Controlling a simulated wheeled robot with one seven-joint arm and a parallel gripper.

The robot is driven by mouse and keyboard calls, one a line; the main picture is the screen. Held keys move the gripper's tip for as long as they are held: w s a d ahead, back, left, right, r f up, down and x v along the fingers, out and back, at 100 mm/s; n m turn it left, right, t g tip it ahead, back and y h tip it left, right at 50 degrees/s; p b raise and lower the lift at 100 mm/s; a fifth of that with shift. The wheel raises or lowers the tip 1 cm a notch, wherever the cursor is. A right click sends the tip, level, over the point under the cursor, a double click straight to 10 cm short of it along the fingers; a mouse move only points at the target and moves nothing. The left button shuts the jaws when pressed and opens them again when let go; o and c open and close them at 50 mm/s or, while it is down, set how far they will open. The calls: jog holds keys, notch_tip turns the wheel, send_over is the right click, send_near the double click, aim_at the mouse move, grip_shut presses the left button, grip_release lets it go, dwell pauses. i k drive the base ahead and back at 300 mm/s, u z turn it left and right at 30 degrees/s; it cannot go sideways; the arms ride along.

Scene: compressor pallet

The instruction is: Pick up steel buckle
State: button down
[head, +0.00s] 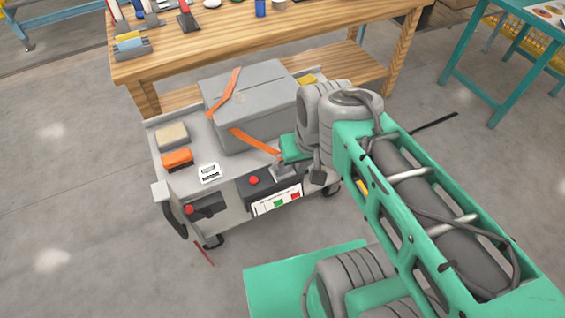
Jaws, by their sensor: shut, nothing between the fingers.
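A small grey piece (284,170), which looks like the steel buckle, sits at the lower end of the orange strap (255,141), near the front edge of the cart. The strap runs over a grey box (252,100). My gripper (318,177) points down just right of the grey piece, beside my wrist. Its fingers are small and partly hidden, and it looks shut and empty. I cannot tell whether it touches anything. My arm hides the right end of the cart.
The grey cart (226,193) also carries a tan block (171,135), an orange item (177,158) and a white label (209,172). A wooden workbench (200,54) stands close behind. A teal table (494,62) is at the upper right. The floor at left is clear.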

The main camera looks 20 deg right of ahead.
aim_at(280, 159)
jog(key=u, duration=3.15)
jog(key=k, duration=1.05)
jog(key=z, duration=0.1)
